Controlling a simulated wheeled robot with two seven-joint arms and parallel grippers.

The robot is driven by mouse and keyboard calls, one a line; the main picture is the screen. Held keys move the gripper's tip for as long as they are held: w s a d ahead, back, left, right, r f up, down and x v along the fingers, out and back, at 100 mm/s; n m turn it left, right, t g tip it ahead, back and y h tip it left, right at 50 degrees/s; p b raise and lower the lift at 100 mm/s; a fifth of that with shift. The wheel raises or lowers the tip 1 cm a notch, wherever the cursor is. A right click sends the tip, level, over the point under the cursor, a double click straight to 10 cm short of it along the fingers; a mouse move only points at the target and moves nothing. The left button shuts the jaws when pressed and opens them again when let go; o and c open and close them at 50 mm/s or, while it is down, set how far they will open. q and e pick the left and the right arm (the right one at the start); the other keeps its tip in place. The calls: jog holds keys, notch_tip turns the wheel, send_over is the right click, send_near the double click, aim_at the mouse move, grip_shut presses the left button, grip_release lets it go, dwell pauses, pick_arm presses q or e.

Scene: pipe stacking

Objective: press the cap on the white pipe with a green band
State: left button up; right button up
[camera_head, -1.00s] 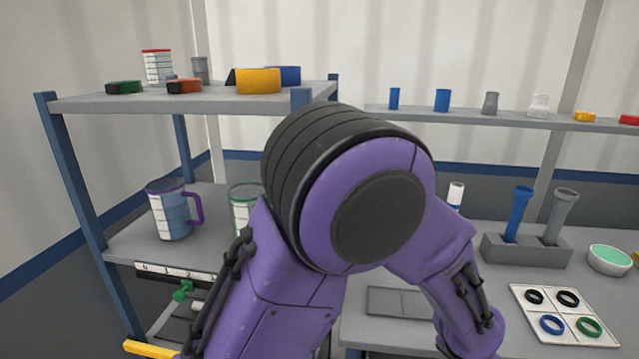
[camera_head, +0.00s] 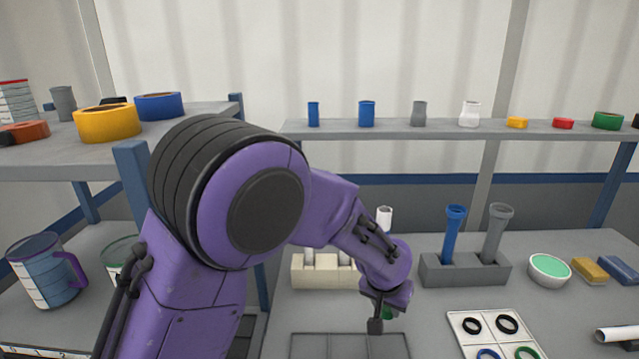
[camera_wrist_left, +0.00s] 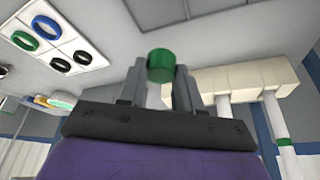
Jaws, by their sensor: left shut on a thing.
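My left gripper (camera_head: 378,312) is shut on a small green cap (camera_wrist_left: 160,66), held between its fingertips in the left wrist view. In the head view only a bit of green shows beside the fingers. The white pipe with a green band (camera_wrist_left: 284,142) stands in a cream rack (camera_wrist_left: 240,82) at the right of the wrist view, apart from the cap. In the head view the cream rack (camera_head: 322,276) is behind my left forearm, which hides the upper parts of its pipes, so no green band shows there. My right gripper is out of view.
A grey rack (camera_head: 465,272) with a blue and a grey pipe stands right of my gripper. A white tray of rings (camera_head: 462,340) and a green-filled bowl (camera_head: 549,270) are farther right. A flat grey tray (camera_head: 350,345) lies in front.

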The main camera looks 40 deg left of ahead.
pick_arm(q)
jog(key=w+a+r+n+y+p, duration=0.1)
jog(key=w+a+r+n+p, duration=0.1)
jog(key=a+r+p, duration=0.5)
jog(key=w+a+r+n+y+p, duration=0.1)
jog(key=w+a+r+n+p, duration=0.15)
jog(key=a+r, duration=0.75)
jog(key=w+a+r+n+g+p, duration=0.1)
jog(key=a+r+p, duration=0.1)
jog(key=a, duration=0.4)
jog(key=w+a+r+n+p, duration=0.1)
jog(key=a+r+n, duration=0.1)
jog(key=a, duration=0.4)
jog(key=shift+m+y, duration=0.25)
jog(key=shift+y, duration=0.05)
jog(key=f, duration=0.5)
jog(key=shift+s+f, duration=0.2)
jog(key=shift+f, duration=0.05)
jog(key=shift+s+d+f, duration=0.15)
jog(key=shift+s+f, duration=0.05)
jog(key=shift+f, duration=0.35)
jog(key=shift+w+f, duration=0.1)
jog(key=shift+f, duration=0.05)
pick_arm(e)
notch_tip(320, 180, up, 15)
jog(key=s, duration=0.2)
